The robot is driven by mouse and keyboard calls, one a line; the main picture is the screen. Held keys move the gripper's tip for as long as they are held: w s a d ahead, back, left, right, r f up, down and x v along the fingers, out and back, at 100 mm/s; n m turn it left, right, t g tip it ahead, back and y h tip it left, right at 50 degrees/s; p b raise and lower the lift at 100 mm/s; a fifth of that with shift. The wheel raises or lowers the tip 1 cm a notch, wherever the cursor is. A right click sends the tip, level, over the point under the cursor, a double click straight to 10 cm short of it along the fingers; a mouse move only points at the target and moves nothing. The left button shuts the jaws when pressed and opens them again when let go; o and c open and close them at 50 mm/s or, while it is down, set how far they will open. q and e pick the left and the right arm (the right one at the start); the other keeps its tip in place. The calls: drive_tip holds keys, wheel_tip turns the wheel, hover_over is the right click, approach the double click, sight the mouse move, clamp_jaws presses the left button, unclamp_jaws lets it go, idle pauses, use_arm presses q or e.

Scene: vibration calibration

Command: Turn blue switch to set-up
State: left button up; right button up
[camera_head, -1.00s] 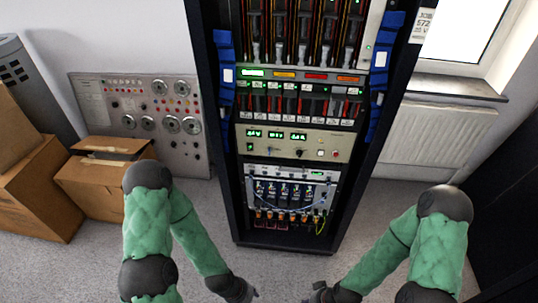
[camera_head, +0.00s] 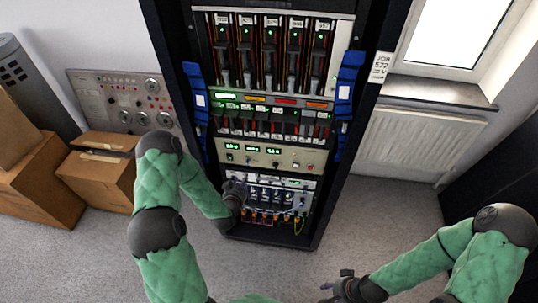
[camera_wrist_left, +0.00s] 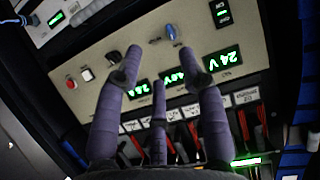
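The blue switch (camera_wrist_left: 171,32) is a small knob on the beige control panel (camera_wrist_left: 100,60), seen upside down in the left wrist view. In the head view the panel (camera_head: 285,166) is in the rack's middle, and the switch is too small to make out. My left gripper (camera_wrist_left: 160,62) has its purple fingers spread with nothing between them. They point at the panel, one fingertip just below the switch in the picture; contact cannot be told. In the head view my left gripper (camera_head: 236,190) is at the rack's lower left. My right gripper (camera_head: 340,283) is low, clear of the rack, fingers apart and empty.
The panel also carries green displays (camera_wrist_left: 222,58), a red button (camera_wrist_left: 71,83) and a white button (camera_wrist_left: 87,75). Blue handles (camera_head: 346,105) flank the rack. Cardboard boxes (camera_head: 100,178) stand at left, a radiator (camera_head: 415,145) at right. The floor in front is free.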

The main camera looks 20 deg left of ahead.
sight(247, 162)
use_arm(q)
drive_tip(key=r+b+x, duration=0.1)
drive_tip(key=x, duration=1)
drive_tip(key=shift+w+a+r, duration=0.3)
drive_tip(key=shift+w+a, duration=0.05)
drive_tip(key=shift+w, duration=0.05)
clamp_jaws()
